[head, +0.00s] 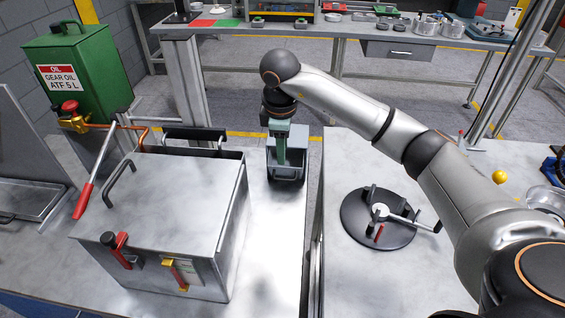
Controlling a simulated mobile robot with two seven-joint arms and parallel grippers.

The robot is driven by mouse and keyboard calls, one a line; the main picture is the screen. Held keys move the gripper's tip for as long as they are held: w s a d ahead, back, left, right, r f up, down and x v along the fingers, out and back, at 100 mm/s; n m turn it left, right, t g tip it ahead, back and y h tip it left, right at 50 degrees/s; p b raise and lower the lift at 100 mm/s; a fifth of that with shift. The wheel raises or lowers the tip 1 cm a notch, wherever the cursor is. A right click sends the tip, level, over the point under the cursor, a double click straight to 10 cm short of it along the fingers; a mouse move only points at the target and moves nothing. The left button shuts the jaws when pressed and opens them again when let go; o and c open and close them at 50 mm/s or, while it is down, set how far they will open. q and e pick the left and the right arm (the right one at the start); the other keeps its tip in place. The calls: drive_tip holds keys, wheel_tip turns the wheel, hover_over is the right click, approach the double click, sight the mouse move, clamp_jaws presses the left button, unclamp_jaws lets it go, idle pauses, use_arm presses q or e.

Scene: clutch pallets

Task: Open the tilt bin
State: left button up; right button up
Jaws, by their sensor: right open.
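A small dark grey bin (287,181), which looks like the tilt bin, stands on the left bench just right of a large metal box. My right gripper (281,160) comes down from above with its green fingers at the bin's upper front. The jaws are open. The fingers overlap the bin in the picture, and I cannot tell whether they touch it. They hide part of the bin's inside and back. My left gripper is not in view.
The metal box (175,200) with handles and red and yellow latches fills the left bench. A green gear oil can (85,70) with a red-handled tap stands behind it. A black round fixture (360,232) sits on the right bench. Bare bench lies in front of the bin.

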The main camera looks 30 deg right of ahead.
drive_tip(key=r, duration=0.5)
drive_tip(key=shift+s+a, duration=0.3)
drive_tip(key=shift+s, duration=0.1)
drive_tip(key=shift+c, duration=0.2)
